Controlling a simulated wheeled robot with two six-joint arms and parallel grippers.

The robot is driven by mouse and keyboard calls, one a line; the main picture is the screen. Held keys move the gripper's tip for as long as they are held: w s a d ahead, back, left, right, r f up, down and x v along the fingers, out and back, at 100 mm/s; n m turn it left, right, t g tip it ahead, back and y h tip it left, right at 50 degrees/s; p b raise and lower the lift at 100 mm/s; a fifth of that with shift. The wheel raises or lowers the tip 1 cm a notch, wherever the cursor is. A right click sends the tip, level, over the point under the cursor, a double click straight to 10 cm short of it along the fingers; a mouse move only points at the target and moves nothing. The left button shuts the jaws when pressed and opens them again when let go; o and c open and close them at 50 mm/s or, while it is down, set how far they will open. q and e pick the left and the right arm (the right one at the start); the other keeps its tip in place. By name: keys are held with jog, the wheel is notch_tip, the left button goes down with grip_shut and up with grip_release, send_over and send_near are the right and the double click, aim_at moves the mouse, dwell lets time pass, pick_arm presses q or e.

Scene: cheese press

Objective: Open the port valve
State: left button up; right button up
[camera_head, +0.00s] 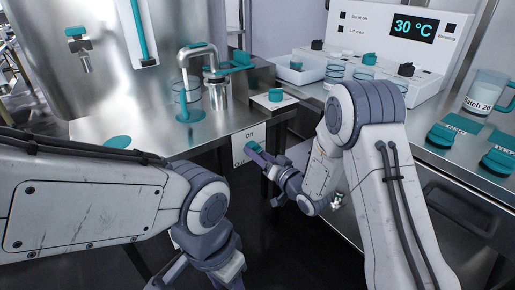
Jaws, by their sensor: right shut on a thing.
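A white panel (239,150) marked "Off" and "Out" is on the front edge of the steel table. My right gripper (260,156) is shut on a small teal lever (251,146) at this panel; the fingers hide part of it. A tap with a teal handle (76,31) is on the steel vat at the upper left. A curved metal spout (207,52) with a teal lever (236,62) stands over a clear beaker. I cannot tell from labels which is the port valve. My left gripper (180,280) is low at the bottom edge, partly cut off.
On the right, a counter holds a "30 °C" control unit (430,60), a jug (484,92) and teal-lidded items. Dark floor lies between table and counter.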

jog(key=shift+m+p, duration=0.8)
jog(key=shift+m, duration=0.7)
jog(key=shift+f, duration=0.1)
jog(key=o, duration=1.4)
jog(key=shift+c, duration=0.2)
jog(key=p+v, duration=0.2)
jog(key=v, duration=0.8)
jog(key=shift+s+d, duration=0.2)
